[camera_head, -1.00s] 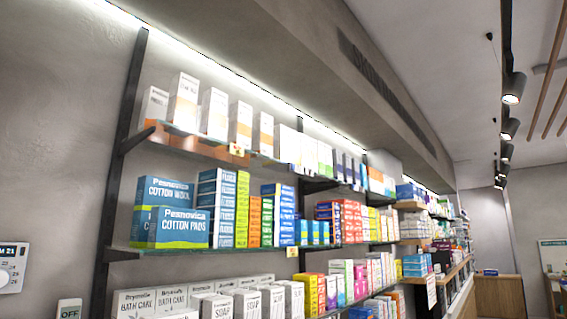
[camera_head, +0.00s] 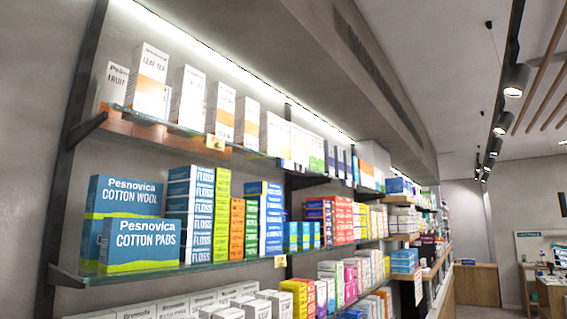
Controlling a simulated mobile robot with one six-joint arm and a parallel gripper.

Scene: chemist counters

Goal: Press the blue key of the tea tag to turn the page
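A white and orange box marked LEAF TEA (camera_head: 147,80) stands on the upper glass shelf at the left, next to a box marked FRUIT (camera_head: 112,88). A small pale tag (camera_head: 215,142) hangs on the front edge of that shelf, right of the tea boxes. It looks like the tea tag, but its print and any blue key are too small to make out. My gripper is not in view.
A lower glass shelf (camera_head: 150,275) holds blue cotton boxes (camera_head: 139,246) and stacked floss boxes, with another tag (camera_head: 280,261) on its edge. A dark upright (camera_head: 75,130) stands at the left. A wooden counter (camera_head: 475,285) is far off at the right.

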